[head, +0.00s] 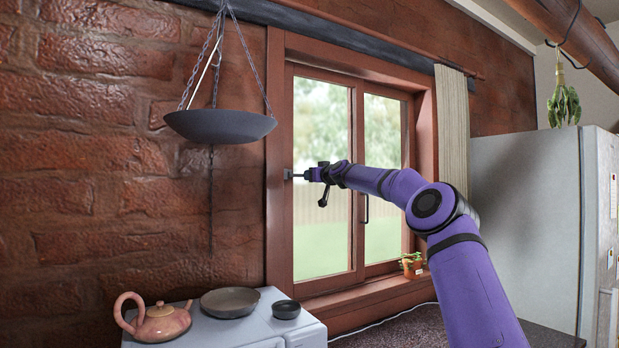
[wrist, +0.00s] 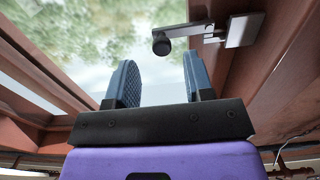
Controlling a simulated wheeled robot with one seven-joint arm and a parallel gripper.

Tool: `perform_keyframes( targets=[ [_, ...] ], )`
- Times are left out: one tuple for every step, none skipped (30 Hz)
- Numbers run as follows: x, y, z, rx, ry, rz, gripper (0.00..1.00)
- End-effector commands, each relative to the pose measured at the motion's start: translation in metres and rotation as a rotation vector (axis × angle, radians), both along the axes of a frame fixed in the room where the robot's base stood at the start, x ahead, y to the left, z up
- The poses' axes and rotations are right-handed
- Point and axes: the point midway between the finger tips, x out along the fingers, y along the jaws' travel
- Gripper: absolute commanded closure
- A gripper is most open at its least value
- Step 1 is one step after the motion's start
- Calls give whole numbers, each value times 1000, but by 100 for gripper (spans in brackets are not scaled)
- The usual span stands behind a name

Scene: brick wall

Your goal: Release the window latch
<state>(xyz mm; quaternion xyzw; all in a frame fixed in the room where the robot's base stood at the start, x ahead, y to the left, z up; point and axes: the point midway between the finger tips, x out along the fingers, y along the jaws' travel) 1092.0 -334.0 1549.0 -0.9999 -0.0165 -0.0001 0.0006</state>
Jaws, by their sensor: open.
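The window latch (wrist: 190,33) is a grey metal bar with a dark round knob (wrist: 161,44) at its free end and a square plate (wrist: 243,30) on the wooden frame. In the wrist view the knob shows just beyond my fingertips, in line with the gap between them. My gripper (wrist: 160,62) is open and nothing shows between its fingers. In the head view the latch (head: 289,174) is a small grey piece on the left side of the window frame. My gripper (head: 309,174) points left at it from close by; contact cannot be told.
The two-pane window (head: 323,240) looks shut. A black pan (head: 222,126) hangs on chains left of the window. A teapot (head: 160,322) and a shallow bowl (head: 230,302) stand below it. A small potted plant (head: 412,266) sits on the sill; a fridge (head: 525,220) stands right.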

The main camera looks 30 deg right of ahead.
Motion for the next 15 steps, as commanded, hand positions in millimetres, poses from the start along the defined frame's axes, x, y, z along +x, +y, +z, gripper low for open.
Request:
perform_keyframes(
  targets=[
    [6,3,0,-1,-1,2,52],
    [9,3,0,-1,0,3,52],
    [13,2,0,1,-1,1,52],
    [15,1,0,2,-1,1,52],
    [17,1,0,2,-1,2,52],
    [20,1,1,1,-2,1,52],
    [22,1,0,0,-1,1,52],
    [24,1,0,0,-1,1,52],
    [26,2,0,0,0,2,52],
    [28,2,0,0,-1,2,52],
    [29,2,0,0,0,1,52],
    [30,2,0,0,-1,1,52],
    [31,2,1,0,-1,0,52],
    [31,2,1,0,-1,1,52],
    [32,3,0,0,0,1,52]
  ],
)
